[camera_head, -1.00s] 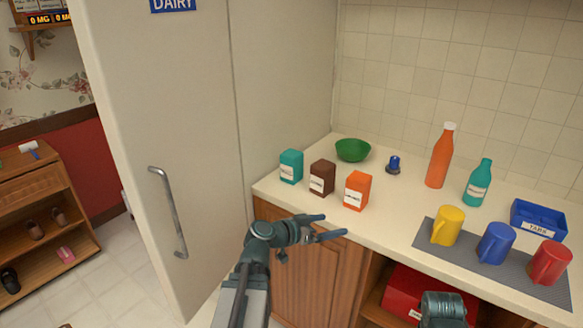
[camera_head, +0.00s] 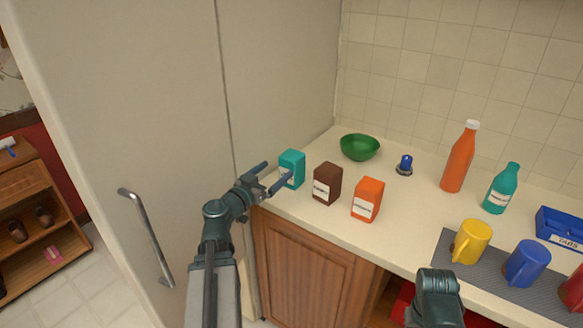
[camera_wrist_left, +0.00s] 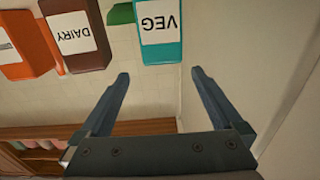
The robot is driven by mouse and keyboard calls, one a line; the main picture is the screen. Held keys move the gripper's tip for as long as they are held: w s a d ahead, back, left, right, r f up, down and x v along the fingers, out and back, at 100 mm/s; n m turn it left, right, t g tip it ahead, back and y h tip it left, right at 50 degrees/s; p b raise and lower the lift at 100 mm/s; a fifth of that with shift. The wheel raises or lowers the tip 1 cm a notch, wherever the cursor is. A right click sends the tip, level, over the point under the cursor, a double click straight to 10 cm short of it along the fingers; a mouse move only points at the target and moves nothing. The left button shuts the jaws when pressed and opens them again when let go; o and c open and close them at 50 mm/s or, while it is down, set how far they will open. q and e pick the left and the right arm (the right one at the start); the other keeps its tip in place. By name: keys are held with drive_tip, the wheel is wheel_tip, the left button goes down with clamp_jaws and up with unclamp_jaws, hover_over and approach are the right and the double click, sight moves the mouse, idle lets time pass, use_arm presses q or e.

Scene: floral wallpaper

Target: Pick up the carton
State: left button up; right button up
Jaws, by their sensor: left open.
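Three cartons stand in a row on the counter. The teal carton (camera_head: 292,168) is nearest the fridge, with the brown carton (camera_head: 327,184) and the orange carton (camera_head: 367,200) to its right. In the left wrist view the teal carton (camera_wrist_left: 160,35) is labelled VEG and the brown carton (camera_wrist_left: 76,35) DAIRY; part of the orange carton (camera_wrist_left: 27,45) shows too. My left gripper (camera_head: 272,178) is open beside the teal carton, one finger overlapping its front in the head view. In the wrist view the fingers (camera_wrist_left: 158,85) lie just short of it, empty. My right gripper's fingers are not visible.
The tall fridge (camera_head: 110,110) closely borders the counter on the left. A green bowl (camera_head: 360,148) and a blue-domed object (camera_head: 404,165) stand behind the cartons. Bottles, mugs on a grey mat (camera_head: 448,245) and a blue tray (camera_head: 562,228) occupy the right.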

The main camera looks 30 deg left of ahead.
sight(298, 152)
use_arm(q)
drive_tip(key=w, duration=0.8)
drive_tip(key=shift+w+d, duration=0.1)
drive_tip(key=shift+d, duration=0.1)
drive_tip(key=w, duration=0.5)
drive_tip(key=shift+w+f, duration=0.15)
drive_tip(key=c, duration=1.5)
drive_tip(key=shift+c, duration=0.2)
wheel_tip(298, 152, up, 10)
drive_tip(key=p, duration=0.9)
drive_tip(key=shift+p, duration=0.4)
